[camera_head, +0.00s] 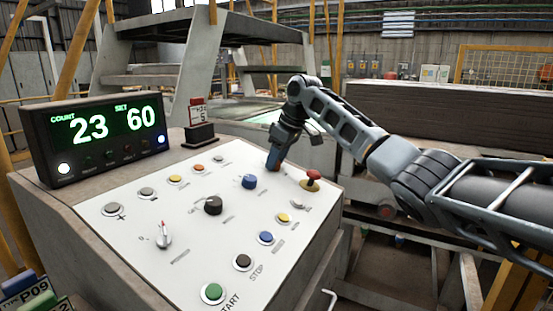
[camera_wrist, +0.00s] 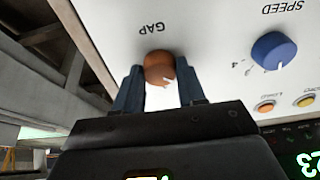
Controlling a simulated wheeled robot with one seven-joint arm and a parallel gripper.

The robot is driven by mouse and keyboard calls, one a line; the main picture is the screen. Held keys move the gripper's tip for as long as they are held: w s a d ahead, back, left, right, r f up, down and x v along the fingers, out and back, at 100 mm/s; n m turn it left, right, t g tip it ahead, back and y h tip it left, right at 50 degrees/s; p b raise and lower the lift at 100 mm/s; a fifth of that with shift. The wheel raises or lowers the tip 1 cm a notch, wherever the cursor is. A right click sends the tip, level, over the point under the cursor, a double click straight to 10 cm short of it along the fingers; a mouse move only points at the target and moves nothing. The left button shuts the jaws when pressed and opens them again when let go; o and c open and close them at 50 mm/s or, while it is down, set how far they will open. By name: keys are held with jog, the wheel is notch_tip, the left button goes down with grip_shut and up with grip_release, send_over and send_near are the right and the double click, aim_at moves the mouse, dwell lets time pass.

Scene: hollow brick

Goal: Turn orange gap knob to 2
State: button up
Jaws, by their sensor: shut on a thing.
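The orange gap knob (camera_wrist: 160,68) shows in the wrist view below the label "GAP" (camera_wrist: 156,29), which appears upside down. My gripper (camera_wrist: 160,88) has a finger on each side of the knob and is shut on it. Numbers around the knob are hidden by the fingers or glare, so I cannot read its setting. In the head view my gripper (camera_head: 274,164) points down at the far right part of the white panel (camera_head: 130,255). The knob is hidden behind the gripper there.
A blue speed knob (camera_head: 249,181) is left of my gripper. A red mushroom button (camera_head: 313,176) on a yellow base stands close to its right. A black knob (camera_head: 213,205), several coloured buttons and a display (camera_head: 100,135) reading 23 and 60 are farther left.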

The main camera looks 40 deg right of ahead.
jog(key=shift+c, duration=1.2)
jog(key=shift+p, duration=0.3)
jog(key=shift+a+r+m+p, duration=0.1)
jog(key=shift+r+m+p, duration=0.05)
jog(key=shift+m+p, duration=1.35)
jog(key=shift+m, duration=0.4)
jog(key=shift+f+m+h, duration=0.2)
jog(key=shift+m+h, duration=0.2)
jog(key=shift+m, duration=2.6)
